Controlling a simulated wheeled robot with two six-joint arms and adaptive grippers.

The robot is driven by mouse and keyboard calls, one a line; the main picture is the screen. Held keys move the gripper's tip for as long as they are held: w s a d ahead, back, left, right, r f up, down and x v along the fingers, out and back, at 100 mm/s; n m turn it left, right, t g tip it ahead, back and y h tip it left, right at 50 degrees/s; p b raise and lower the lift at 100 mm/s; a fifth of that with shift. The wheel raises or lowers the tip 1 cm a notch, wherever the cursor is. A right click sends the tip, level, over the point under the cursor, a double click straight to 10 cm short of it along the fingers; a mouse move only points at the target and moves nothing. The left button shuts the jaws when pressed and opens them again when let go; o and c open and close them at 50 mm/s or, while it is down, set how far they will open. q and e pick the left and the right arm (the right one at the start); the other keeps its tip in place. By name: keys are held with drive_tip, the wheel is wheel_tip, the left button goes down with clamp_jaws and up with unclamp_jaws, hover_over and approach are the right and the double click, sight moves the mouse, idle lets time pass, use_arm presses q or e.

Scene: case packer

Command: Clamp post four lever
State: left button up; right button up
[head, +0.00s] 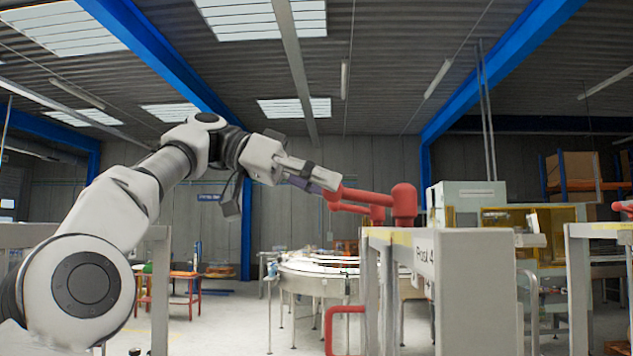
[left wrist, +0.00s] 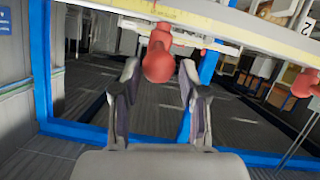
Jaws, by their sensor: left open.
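The red lever (head: 365,198) sits on top of the grey post labelled "Post 4" (head: 478,285), its arm reaching left from a thick upright pivot (head: 404,203). My left gripper (head: 327,182) is at the lever's free left end. In the left wrist view the lever's rounded red end (left wrist: 158,62) lies between the tips of my open left gripper (left wrist: 160,78), with a gap visible on each side. The fingers partly hide the lever's end in the head view. My right gripper is not in view.
A round conveyor table (head: 320,275) stands behind the post. A red bent rail (head: 342,313) is low at the post's left. Another frame (head: 597,232) stands at the right, with a red part (head: 623,207) at the picture's edge. Open floor shows at the left.

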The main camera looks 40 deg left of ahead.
use_arm(q)
drive_tip(key=v, duration=0.3)
drive_tip(key=shift+w+a, duration=0.1)
drive_tip(key=shift+w, duration=0.05)
idle(0.3)
